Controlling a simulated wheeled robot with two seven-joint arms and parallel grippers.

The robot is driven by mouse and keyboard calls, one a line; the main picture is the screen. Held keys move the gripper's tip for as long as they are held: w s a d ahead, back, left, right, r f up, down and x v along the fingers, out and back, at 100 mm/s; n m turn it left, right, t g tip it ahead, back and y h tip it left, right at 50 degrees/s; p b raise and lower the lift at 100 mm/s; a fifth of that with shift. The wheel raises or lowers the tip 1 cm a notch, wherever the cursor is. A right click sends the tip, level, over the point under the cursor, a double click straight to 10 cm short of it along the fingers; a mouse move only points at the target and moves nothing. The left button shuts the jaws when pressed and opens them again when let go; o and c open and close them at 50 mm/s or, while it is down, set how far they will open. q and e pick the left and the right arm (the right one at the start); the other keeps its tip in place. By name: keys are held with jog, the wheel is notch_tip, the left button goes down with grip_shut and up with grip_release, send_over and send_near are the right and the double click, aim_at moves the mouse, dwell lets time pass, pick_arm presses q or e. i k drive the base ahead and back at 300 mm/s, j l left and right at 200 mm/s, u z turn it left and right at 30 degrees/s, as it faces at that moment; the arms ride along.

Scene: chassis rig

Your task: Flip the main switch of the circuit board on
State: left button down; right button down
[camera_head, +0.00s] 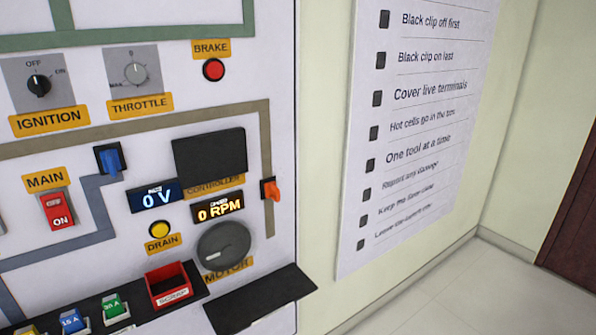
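The circuit board (225,110) is a white upright panel filling the left half of the head view. Its main switch (57,210) is a red rocker at the left, under a yellow MAIN label (45,180). The rocker has OFF lettering on its upper part and ON on its brighter lower part. I cannot tell for sure which side is pressed in. The voltage display (157,196) reads 0 V and the speed display (218,208) reads 0 RPM. Neither of my grippers is in view.
An ignition knob (39,86), throttle dial (135,73), red brake button (213,69) and yellow drain button (160,230) surround the switch. A dark ledge (262,298) and red scrap bin (170,285) jut out below. A checklist poster (415,110) hangs at right.

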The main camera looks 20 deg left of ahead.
aim_at(56, 207)
jog(key=u, duration=1.85)
